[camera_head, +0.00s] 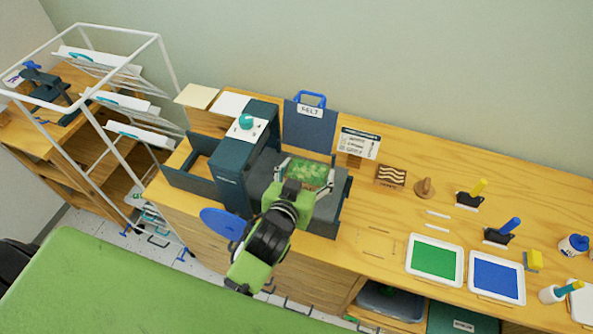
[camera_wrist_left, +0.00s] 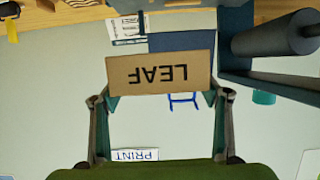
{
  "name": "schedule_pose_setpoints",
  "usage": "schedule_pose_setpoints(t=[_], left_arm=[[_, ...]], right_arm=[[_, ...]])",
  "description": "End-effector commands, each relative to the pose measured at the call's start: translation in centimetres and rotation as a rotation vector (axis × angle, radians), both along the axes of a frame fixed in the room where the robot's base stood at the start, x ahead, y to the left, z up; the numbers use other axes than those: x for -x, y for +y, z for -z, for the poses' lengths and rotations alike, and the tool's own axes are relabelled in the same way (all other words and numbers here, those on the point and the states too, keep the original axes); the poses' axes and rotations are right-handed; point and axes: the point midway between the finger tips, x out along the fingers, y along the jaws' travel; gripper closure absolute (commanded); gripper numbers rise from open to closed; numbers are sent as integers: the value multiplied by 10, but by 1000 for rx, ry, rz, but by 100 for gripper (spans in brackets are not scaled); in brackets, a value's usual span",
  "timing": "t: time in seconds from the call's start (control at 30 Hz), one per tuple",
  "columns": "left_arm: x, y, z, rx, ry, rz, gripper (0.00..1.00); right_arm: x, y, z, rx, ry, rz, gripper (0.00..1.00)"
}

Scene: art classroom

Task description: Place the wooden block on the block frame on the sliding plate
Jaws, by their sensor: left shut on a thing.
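The wooden block (camera_head: 309,172) has a green leaf pattern on its upper face. In the left wrist view its brown side (camera_wrist_left: 160,72) reads LEAF, upside down. My left gripper (camera_head: 306,180) is shut on the block, with one finger at each end, and holds it at the press. The dark press (camera_head: 236,165) stands on the wooden bench. Its grey sliding plate (camera_head: 334,207) shows around and under my gripper. The block frame is mostly hidden by the block and my arm; I cannot tell whether the block touches it. My right gripper is not in view.
A blue handwheel (camera_head: 222,222) sits at the press's front. To the right are a wave-patterned block (camera_head: 391,175), a wooden knob (camera_head: 425,188), green (camera_head: 435,278) and blue (camera_head: 497,297) ink trays, and rollers. A blue FELT board (camera_head: 309,135) stands behind. A white drying rack (camera_head: 100,95) is at the left.

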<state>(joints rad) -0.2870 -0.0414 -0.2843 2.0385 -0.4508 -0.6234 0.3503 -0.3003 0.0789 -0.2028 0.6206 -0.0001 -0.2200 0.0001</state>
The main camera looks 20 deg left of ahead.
Motion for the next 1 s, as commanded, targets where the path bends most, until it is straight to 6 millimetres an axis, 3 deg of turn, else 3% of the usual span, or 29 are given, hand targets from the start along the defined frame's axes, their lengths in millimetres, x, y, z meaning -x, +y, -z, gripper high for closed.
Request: schedule_pose_setpoints(t=[0.13,0.2,0.4,0.73,1.0], left_arm=[[-33,23,15,-4,-3,0,57],[-40,27,37,-3,-3,0,57],[-58,39,60,0,-4,0,57],[-67,46,72,1,-2,1,57],[-70,48,103,0,-1,1,57]], right_arm=[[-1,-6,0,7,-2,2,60],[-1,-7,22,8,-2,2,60],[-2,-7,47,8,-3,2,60],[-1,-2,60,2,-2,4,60],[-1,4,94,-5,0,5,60]])
